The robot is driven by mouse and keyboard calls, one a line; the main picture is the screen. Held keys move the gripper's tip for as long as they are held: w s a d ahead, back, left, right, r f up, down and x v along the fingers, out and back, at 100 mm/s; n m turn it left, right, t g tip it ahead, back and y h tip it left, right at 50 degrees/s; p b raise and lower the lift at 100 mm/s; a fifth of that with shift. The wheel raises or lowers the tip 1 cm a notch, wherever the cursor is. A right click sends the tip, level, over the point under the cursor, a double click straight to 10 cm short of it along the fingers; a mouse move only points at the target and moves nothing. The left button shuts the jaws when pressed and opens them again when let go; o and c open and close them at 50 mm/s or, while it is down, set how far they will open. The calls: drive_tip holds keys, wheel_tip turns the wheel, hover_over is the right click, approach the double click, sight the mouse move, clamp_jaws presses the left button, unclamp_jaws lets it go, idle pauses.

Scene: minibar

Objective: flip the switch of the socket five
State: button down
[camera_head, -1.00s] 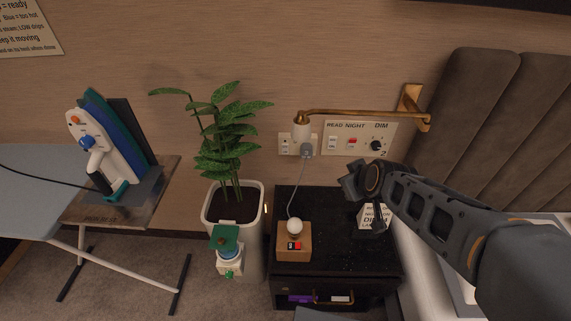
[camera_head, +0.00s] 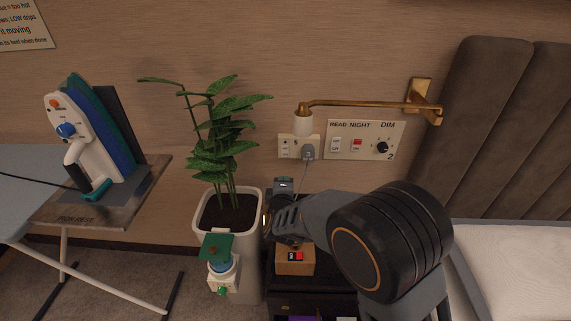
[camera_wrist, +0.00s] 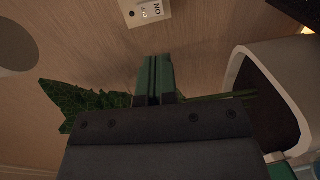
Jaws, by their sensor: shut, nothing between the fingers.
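The wall socket (camera_head: 284,141) is a cream plate below the brass wall lamp. A small switch (camera_head: 285,150) is on its left side and a grey plug (camera_head: 308,152) with a cord sits on its right. I cannot read a number five on it. My gripper (camera_head: 284,183) is shut and empty, just below the plate's left part and apart from it. In the wrist view, my gripper's closed fingertips (camera_wrist: 157,65) point at the wall. A pale plate (camera_wrist: 133,14) with upside-down lettering shows in part at the top there, likely the same socket.
A potted plant (camera_head: 228,120) stands left of my gripper. A panel (camera_head: 365,128) marked READ, NIGHT and DIM is right of the socket. The brass lamp arm (camera_head: 360,104) crosses above. A wooden box (camera_head: 283,267) is below my gripper on the black nightstand.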

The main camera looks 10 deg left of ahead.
sight(286, 156)
drive_tip(key=shift+w+a+f, duration=0.1)
drive_tip(key=shift+f, duration=0.05)
idle(0.3)
drive_tip(key=b+x, duration=0.1)
drive_tip(key=x, duration=1.2)
drive_tip(key=shift+w+b, duration=0.35)
drive_tip(key=shift+w, duration=0.05)
